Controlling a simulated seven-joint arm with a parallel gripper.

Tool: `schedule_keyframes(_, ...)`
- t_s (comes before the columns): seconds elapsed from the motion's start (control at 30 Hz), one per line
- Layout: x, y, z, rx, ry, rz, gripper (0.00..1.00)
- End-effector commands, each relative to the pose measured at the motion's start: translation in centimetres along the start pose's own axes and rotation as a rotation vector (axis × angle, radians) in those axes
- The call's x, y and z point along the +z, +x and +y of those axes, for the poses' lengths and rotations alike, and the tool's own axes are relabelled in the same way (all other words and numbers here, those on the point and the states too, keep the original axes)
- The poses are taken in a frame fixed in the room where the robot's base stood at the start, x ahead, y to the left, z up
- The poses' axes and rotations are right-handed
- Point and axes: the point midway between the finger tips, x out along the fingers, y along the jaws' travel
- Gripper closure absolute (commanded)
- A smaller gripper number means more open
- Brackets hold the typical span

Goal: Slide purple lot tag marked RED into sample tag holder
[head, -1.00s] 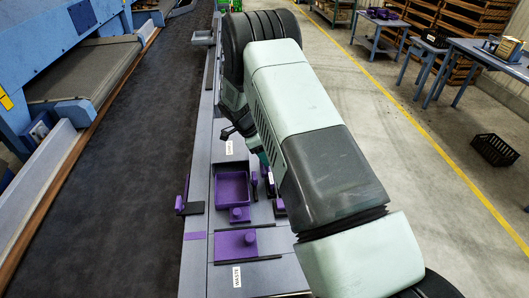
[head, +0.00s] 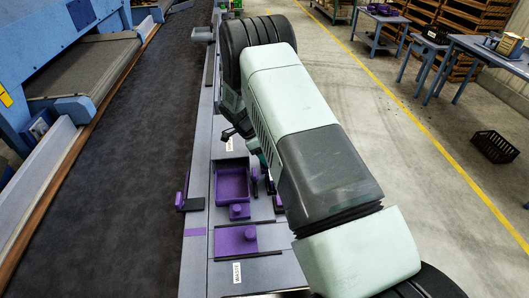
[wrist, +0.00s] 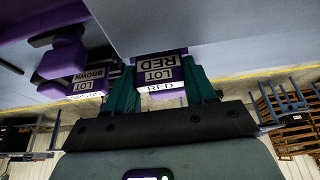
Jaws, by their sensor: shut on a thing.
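The purple lot tag marked RED (wrist: 160,71) is held between the green fingers of my gripper (wrist: 158,66) in the wrist view. Its printed face reads LOT RED, with a white strip along one edge also lettered RED. A second purple tag marked BROWN (wrist: 84,86) sits to the left of my gripper in a dark mount, apart from the held tag. In the head view my arm hides most of my gripper and the held tag. I cannot tell for sure which fixture is the sample tag holder.
A dark conveyor belt (head: 110,200) runs along the left. The aisle floor is right of my arm.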

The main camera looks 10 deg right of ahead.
Motion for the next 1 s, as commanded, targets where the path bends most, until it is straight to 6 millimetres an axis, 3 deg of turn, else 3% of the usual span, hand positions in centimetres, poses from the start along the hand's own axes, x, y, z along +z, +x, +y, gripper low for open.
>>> schedule_keyframes(0.57, 0.29, 0.65, 0.03, 0.0, 0.0, 0.0, 0.67)
schedule_keyframes(0.6, 0.3, 0.65, 0.03, 0.0, 0.0, 0.0, 0.44)
schedule_keyframes(0.77, 0.29, 0.64, 0.02, 0.0, 0.0, 0.0, 0.19)
schedule_keyframes(1.0, 0.29, 0.63, 0.03, 0.0, 0.0, 0.0, 0.14)
